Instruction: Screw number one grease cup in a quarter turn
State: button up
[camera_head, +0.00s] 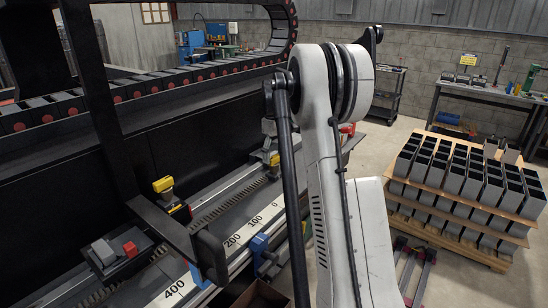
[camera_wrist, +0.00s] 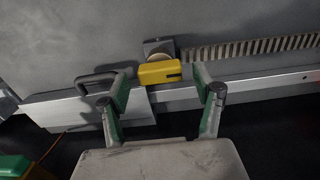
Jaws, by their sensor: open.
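My gripper (camera_wrist: 161,84) is open in the wrist view, its two green-padded fingers spread left and right. A yellow block (camera_wrist: 160,73) sits just beyond the fingertips, between them in the picture. It is fixed by a dark grey and round metal part (camera_wrist: 158,48). The fingers do not appear to close on it, and the depth between them is hard to judge. I cannot tell whether this block is part of a grease cup; no number shows. In the head view, my gripper is hidden behind my own arm. A yellow part (camera_head: 275,158) shows on the rail there.
A toothed rack (camera_wrist: 250,48) runs right of the block, above a metal rail (camera_wrist: 255,90). A dark handle (camera_wrist: 95,80) stands to the left. The head view shows another yellow part (camera_head: 163,184), a red part (camera_head: 130,249), the drag chain (camera_head: 150,85) and a loaded pallet (camera_head: 450,237).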

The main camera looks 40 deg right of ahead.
jog(key=shift+f, duration=0.85)
jog(key=c, duration=1.1)
jog(key=shift+m, duration=0.3)
